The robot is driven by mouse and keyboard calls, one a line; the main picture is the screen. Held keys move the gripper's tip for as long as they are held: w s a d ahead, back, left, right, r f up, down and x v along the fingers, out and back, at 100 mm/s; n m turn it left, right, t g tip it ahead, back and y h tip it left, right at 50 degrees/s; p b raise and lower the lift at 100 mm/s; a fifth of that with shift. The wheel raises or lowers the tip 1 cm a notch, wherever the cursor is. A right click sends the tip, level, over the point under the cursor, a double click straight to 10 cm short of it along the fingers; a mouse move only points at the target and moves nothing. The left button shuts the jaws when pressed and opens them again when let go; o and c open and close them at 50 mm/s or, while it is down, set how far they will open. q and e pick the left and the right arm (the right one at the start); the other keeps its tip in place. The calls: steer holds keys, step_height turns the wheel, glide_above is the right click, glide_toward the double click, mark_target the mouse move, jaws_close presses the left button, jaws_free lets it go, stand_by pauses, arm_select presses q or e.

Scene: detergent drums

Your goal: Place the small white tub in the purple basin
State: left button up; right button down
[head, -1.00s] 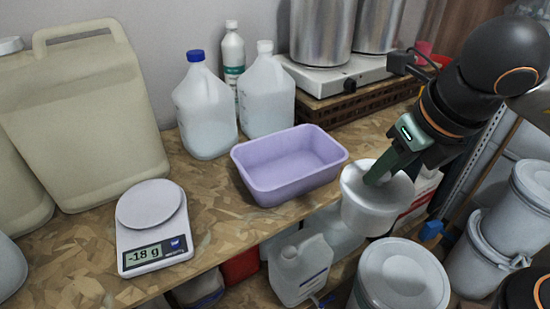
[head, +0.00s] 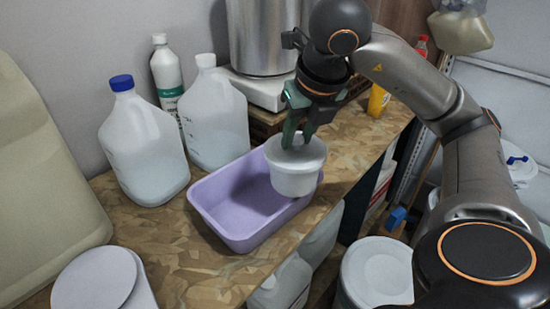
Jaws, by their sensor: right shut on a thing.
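The small white tub (head: 295,176) hangs from my right gripper (head: 297,140), which is shut on it at the top. The tub is about upright and overlaps the right end of the purple basin (head: 222,232) in the head view. I cannot tell exactly how high the tub is above the basin. The basin stands on the wooden worktop and looks empty where its inside shows; the tub hides its right end. My left gripper is not in view.
Two clear jugs, one blue-capped (head: 143,150) and one white-capped (head: 214,120), stand behind the basin. A white bottle (head: 167,80) and a steel pot (head: 262,38) are at the back. The worktop (head: 200,278) ends in front of the basin.

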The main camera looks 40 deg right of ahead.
steer(key=w+f, duration=0.1)
steer(key=w+d+f+b, duration=0.1)
steer(key=w+f, duration=0.1)
steer(key=w+f+b, duration=0.1)
steer(key=w+f, duration=0.1)
steer(key=shift+w+d+f, duration=0.1)
steer(key=shift+d+f, duration=0.1)
steer(key=shift+d, duration=0.1)
steer(key=x, duration=0.4)
steer(key=shift+f, duration=0.35)
steer(key=shift+f+b, duration=0.2)
steer(key=shift+b, duration=0.2)
steer(key=c, duration=0.6)
jaws_free()
steer(key=shift+r, duration=0.15)
